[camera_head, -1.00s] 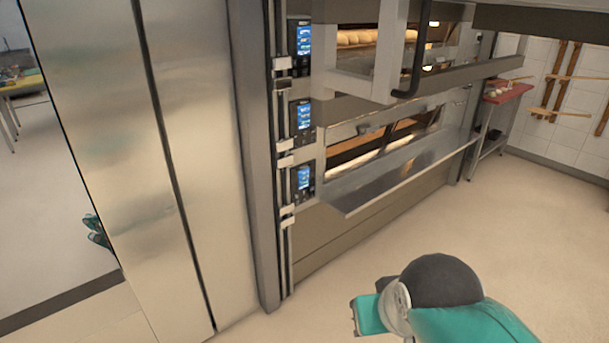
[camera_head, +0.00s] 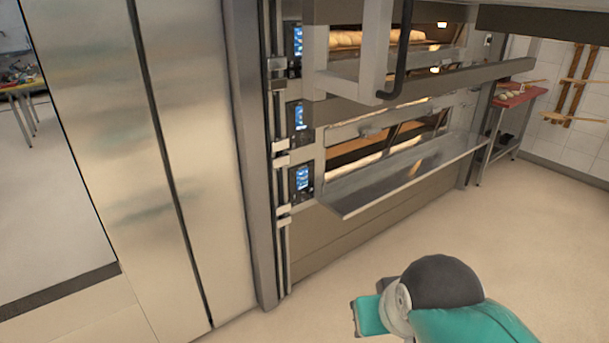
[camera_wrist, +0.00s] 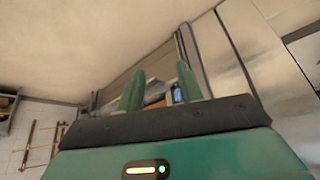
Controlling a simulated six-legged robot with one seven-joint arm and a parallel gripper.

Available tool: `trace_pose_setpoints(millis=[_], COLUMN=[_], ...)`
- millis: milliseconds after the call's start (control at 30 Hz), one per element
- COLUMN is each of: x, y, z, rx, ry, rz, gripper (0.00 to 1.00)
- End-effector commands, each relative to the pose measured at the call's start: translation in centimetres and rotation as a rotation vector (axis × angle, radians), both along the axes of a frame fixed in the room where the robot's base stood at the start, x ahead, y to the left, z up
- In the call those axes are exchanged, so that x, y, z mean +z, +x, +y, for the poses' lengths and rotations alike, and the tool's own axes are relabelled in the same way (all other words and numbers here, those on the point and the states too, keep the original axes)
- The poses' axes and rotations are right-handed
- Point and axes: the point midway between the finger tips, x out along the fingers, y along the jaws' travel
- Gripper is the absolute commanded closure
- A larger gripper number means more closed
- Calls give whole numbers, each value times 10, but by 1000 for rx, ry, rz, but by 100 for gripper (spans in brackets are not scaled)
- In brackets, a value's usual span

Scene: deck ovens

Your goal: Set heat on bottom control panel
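The bottom control panel (camera_head: 302,178) is the lowest of three small blue-lit screens on the oven's left front post in the head view. The middle panel (camera_head: 300,117) and top panel (camera_head: 297,41) sit above it. My gripper (camera_head: 357,317) is low in the head view, well in front of the oven and apart from the panel. In the wrist view, my gripper (camera_wrist: 160,80) shows two green fingers spread apart with nothing held. A small blue-lit screen (camera_wrist: 178,93) shows beyond the fingers; I cannot tell which panel it is.
A metal shelf (camera_head: 410,175) juts out from the lower oven deck, right of the bottom panel. A metal frame with a black handle (camera_head: 396,60) stands out higher up. Tall steel doors (camera_head: 130,150) are at left. A red-topped table (camera_head: 515,98) stands far right. Open floor (camera_head: 530,240) lies right.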

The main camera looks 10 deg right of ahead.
Motion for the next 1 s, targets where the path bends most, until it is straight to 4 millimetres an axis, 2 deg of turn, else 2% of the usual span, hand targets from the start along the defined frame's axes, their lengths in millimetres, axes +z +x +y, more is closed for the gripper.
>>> trace_pose_setpoints(millis=[167, 367, 1000], x=[0, 0, 0], y=[0, 0, 0], z=[0, 0, 0], rx=[1, 1, 1], ry=[0, 0, 0], rz=[0, 0, 0], gripper=[64, 99, 100])
